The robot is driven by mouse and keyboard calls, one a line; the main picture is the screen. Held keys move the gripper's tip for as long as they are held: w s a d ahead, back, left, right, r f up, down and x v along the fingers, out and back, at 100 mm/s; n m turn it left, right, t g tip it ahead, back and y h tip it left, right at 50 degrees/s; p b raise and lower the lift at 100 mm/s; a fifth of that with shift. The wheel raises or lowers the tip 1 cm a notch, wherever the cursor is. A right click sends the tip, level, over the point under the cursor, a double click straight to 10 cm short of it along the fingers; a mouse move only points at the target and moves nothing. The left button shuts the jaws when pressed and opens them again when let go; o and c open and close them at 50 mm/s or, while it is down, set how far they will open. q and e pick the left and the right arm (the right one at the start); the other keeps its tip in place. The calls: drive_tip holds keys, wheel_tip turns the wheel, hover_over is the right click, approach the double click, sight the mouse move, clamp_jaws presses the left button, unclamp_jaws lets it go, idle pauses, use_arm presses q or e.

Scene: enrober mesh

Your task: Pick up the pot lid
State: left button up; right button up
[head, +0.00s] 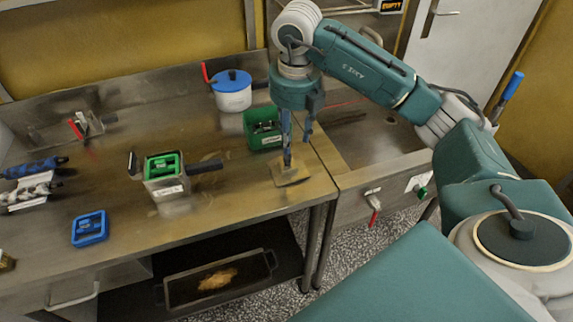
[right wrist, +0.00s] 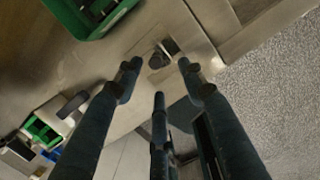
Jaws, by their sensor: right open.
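A flat, squarish tan-grey plate (head: 291,172) lies on the steel counter near its front right corner. In the right wrist view a dark knob-like part (right wrist: 158,58) shows on a flat metal piece; it looks like a lid with a handle. My right gripper (head: 298,146) points down just above the plate. Its fingers are spread and empty, and in the right wrist view the fingertips (right wrist: 160,72) stand on either side of the knob. A blue lid (head: 232,78) with a dark knob sits on a white pot (head: 233,100) farther back. My left gripper is not in view.
A green bin (head: 262,141) stands close behind the plate. A steel pot (head: 167,190) with green contents and a dark handle stands to the left. A blue tray (head: 89,228) lies near the front edge. The counter (head: 230,205) is clear between pot and plate.

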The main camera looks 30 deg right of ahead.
sight(287, 157)
drive_tip(key=shift+f, duration=0.5)
drive_tip(key=shift+w+f, duration=0.25)
drive_tip(key=shift+f, duration=0.05)
drive_tip(key=f, duration=0.1)
drive_tip(key=f+p, duration=0.1)
drive_tip(key=f, duration=0.1)
drive_tip(key=f+p, duration=0.1)
drive_tip(key=shift+w+a+f, duration=0.15)
drive_tip(key=shift+a+f, duration=0.05)
drive_tip(key=shift+a, duration=0.15)
drive_tip(key=shift+w+f, duration=0.1)
drive_tip(key=shift+f, duration=0.3)
drive_tip(key=shift+c, duration=0.5)
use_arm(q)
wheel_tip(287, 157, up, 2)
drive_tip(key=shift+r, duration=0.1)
use_arm(e)
clamp_jaws()
